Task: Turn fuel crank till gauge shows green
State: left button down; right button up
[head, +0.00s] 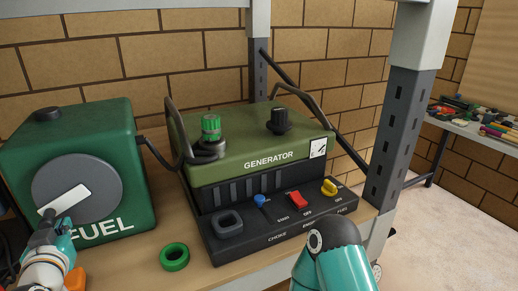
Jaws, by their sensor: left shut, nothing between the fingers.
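The green fuel tank (118,140) stands on the bench at left, marked FUEL. A round grey disc on its front carries the pale crank bar (70,197), which slants from upper right to lower left. My left gripper (48,220) is shut with nothing in it, at the lower-left end of the bar; I cannot tell whether it touches. The white gauge (318,148) is a small square on the green generator (230,135), with a dark needle-like mark; its reading is too small to tell. My right gripper is out of view; only part of my right arm shows.
A green ring (174,257) lies on the bench between tank and generator. The generator has a dark control panel (280,217) with blue, red and yellow switches. A dark hose links tank and generator. A grey shelf post (398,135) stands at right.

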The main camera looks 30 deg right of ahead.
pick_arm(q)
jog(key=s+b, duration=0.1)
jog(key=s, duration=0.8)
jog(key=shift+d+f, duration=0.25)
jog(key=shift+f, duration=0.2)
dwell(0.4)
dwell(0.4)
